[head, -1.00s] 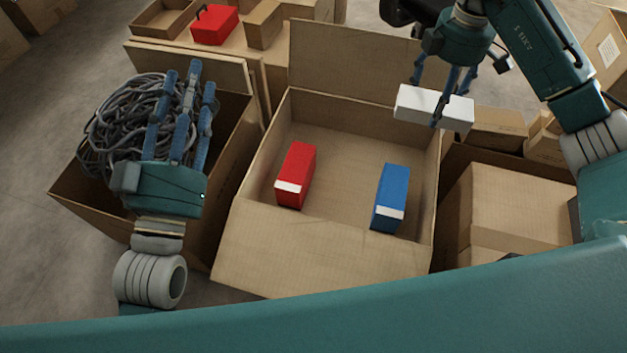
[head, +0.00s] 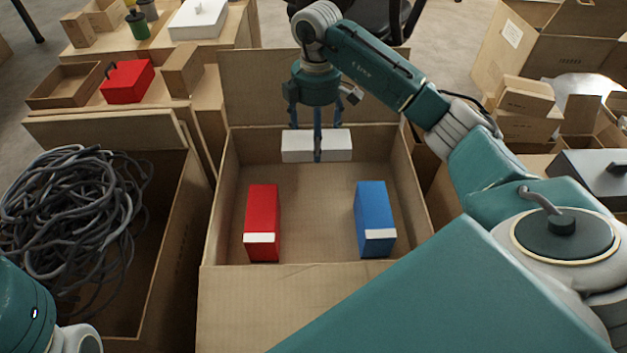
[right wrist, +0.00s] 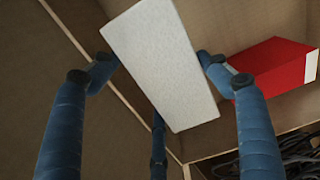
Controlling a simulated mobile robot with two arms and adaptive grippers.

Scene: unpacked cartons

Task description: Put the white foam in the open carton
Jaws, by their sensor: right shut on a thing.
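The white foam (head: 298,147) is a pale block held in my right gripper (head: 316,138) over the far part of the open carton (head: 230,305). In the right wrist view the fingers of my right gripper (right wrist: 155,78) are around the foam (right wrist: 165,65). The carton has its flaps folded out; whether the foam touches its inside is hard to tell. A red box (head: 263,208) stands at the left inside it and a blue box (head: 374,215) at the right. Only the back of my left gripper shows at the lower left; its fingers are out of frame.
A carton with tangled grey cable (head: 70,215) stands to the left. Behind are a red toolbox (head: 127,82) and a white box (head: 198,20) on cardboard. Small cartons (head: 525,97) crowd the right. The open carton's middle floor is clear.

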